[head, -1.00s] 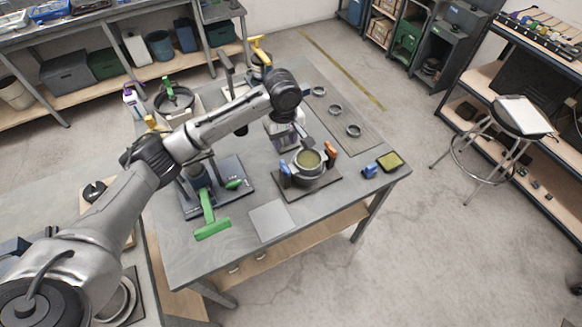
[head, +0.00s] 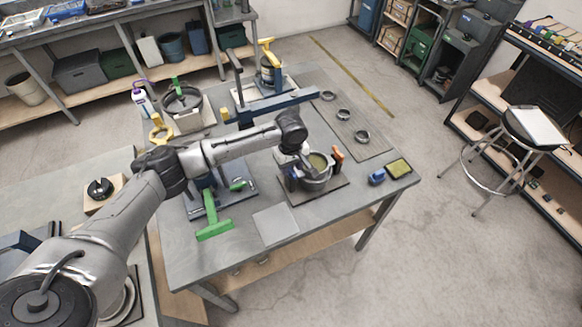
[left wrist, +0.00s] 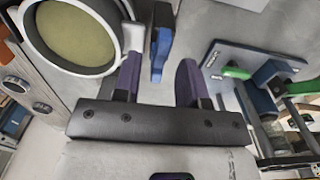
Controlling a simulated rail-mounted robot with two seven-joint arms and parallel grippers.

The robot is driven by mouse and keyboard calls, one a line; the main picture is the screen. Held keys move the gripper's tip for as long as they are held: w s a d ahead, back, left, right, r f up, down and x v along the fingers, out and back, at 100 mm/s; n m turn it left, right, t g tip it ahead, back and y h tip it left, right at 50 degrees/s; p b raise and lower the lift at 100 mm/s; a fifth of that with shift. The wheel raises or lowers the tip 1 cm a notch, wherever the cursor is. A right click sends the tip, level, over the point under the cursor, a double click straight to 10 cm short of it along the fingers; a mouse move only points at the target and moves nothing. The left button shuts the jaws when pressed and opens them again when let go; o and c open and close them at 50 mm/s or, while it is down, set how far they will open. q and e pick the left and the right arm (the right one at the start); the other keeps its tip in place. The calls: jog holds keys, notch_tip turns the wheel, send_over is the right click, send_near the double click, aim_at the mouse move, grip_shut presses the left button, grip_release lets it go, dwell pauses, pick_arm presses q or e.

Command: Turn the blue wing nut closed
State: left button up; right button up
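The blue wing nut (left wrist: 161,48) shows in the left wrist view, upright beside a round housing (left wrist: 75,30) with a yellow-green disc. My left gripper (left wrist: 157,68) is open, with one finger on each side of the nut's line and a gap to the right finger. The left finger is close to the nut; I cannot tell if it touches. In the head view my left gripper (head: 297,172) is at the left side of the round housing (head: 318,166) and hides the nut there. An orange wing nut (head: 337,154) stands at the housing's right side. My right gripper is not in view.
A green T-handle (head: 213,226) on a blue-grey plate stands left of the housing. A yellow-topped pad (head: 399,167) and a small blue object (head: 377,177) lie to the right. Several rings (head: 343,114) lie behind. A flat grey plate (head: 275,224) lies in front.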

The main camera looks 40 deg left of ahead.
pick_arm(q)
jog(key=shift+f, duration=0.4)
jog(key=shift+c, duration=0.4)
grip_shut()
